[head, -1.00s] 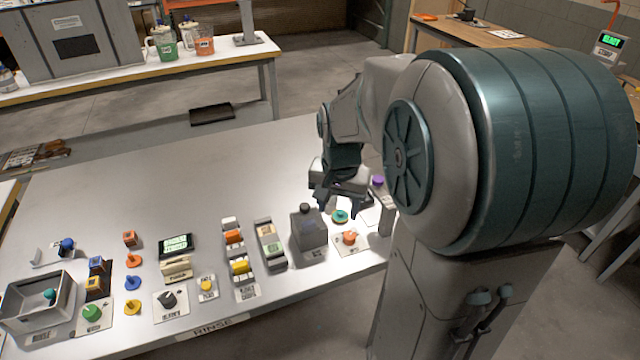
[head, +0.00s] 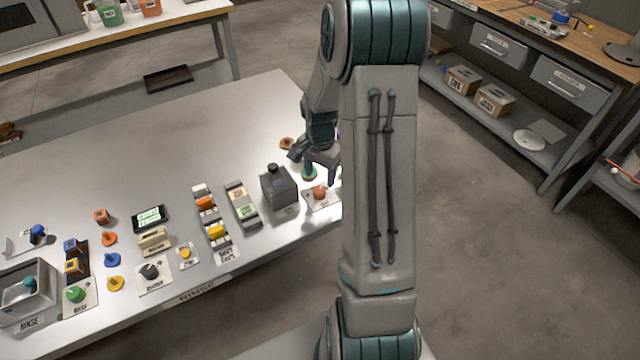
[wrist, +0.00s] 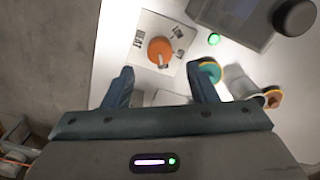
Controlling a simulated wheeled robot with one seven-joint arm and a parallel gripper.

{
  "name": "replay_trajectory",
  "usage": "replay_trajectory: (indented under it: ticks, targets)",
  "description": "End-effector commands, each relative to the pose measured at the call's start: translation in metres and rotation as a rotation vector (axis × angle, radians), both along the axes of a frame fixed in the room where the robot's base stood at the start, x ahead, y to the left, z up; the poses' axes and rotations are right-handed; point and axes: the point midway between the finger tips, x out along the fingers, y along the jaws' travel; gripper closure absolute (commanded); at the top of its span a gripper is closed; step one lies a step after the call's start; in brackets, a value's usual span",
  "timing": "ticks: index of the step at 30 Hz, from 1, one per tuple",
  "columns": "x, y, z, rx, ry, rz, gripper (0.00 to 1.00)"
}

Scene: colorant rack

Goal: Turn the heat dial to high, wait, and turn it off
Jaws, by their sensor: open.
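The heat dial (wrist: 160,50) is an orange knob on a white plate marked HEAT (wrist: 140,70) in the wrist view. Its narrow pointer end faces down the picture, toward my gripper. In the head view the dial (head: 320,191) sits at the table's right front edge, beside a grey box. My gripper (wrist: 167,72) is open and empty, with one finger at each side of the picture's middle and the dial beyond the gap between them. In the head view my gripper (head: 322,170) is just behind the dial, partly hidden by my arm. I see no contact.
A grey box with a black knob (head: 279,188) stands left of the dial. A small green light (wrist: 214,39) glows near it. A teal-and-yellow piece (wrist: 210,72) lies by the right finger. Several blocks, knobs and a display (head: 149,217) fill the table's front left.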

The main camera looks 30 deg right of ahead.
Motion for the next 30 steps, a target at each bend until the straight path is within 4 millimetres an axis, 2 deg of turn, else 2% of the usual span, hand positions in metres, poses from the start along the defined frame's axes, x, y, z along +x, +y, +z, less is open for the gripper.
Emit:
replay_trajectory:
  ticks: [3, 9, 15, 22, 23, 27, 30]
  targets:
    - [-0.001, 0.0, -0.021, 0.002, 0.003, 0.001, 0.48]
    - [0.0, 0.0, -0.045, 0.0, 0.001, 0.0, 0.48]
    - [0.0, 0.0, -0.053, 0.0, -0.001, 0.001, 0.48]
    - [0.0, 0.0, -0.054, 0.0, -0.001, 0.001, 0.48]
    - [0.0, 0.0, -0.054, 0.0, -0.001, 0.001, 0.53]
    - [0.0, 0.0, -0.053, 0.0, -0.001, 0.001, 0.92]
    - [0.0, 0.0, -0.053, 0.0, -0.001, 0.001, 0.93]
